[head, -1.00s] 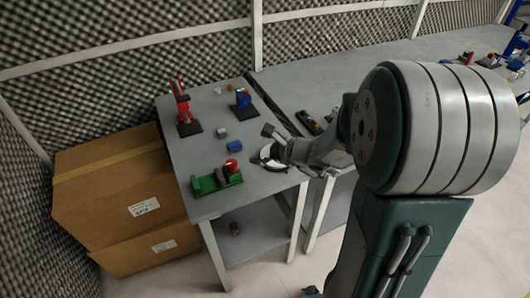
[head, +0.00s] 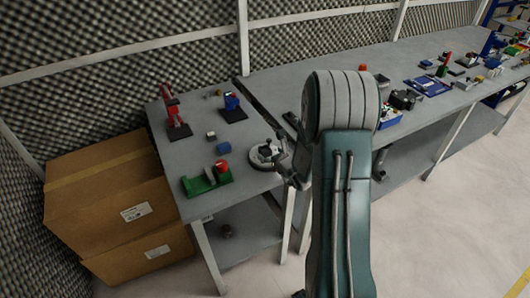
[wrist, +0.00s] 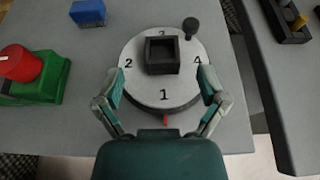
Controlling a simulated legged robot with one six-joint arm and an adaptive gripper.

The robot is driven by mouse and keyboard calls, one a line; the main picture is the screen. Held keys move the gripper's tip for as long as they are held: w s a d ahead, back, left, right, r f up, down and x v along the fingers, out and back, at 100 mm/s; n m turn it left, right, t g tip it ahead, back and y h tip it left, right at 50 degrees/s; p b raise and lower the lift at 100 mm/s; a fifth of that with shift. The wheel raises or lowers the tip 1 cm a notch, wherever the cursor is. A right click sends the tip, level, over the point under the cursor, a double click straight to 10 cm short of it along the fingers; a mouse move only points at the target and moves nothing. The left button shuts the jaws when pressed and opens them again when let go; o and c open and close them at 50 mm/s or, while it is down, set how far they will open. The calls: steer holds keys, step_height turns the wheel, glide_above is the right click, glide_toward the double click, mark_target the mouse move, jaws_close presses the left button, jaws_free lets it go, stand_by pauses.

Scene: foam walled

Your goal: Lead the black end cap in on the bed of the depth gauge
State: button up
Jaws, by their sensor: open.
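A black, square, open-topped piece (wrist: 162,54), which looks like the end cap, sits on a round light-grey turntable (wrist: 140,88) numbered 1 to 4. In the head view the turntable (head: 258,163) is near the right edge of the small table. My gripper (wrist: 160,78) is open and empty, its fingers spread on either side over the turntable, nearer me than the black piece. A red upright device (head: 172,110) and a smaller blue one (head: 231,103) stand on dark bases at the back; I cannot tell which is the depth gauge.
A black knob (wrist: 190,26) rises at the turntable's far right. A green fixture with a red cylinder (head: 221,166), a blue block (head: 223,148) and a grey block (head: 211,136) lie to the left. A gap separates this table from the long bench (head: 290,80).

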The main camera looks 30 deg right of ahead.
mark_target(268, 152)
steer(key=x, duration=0.4)
steer(key=shift+w+d+f, duration=0.1)
steer(key=shift+w+f, duration=0.2)
steer(key=shift+f, duration=0.1)
steer(key=c, duration=1.1)
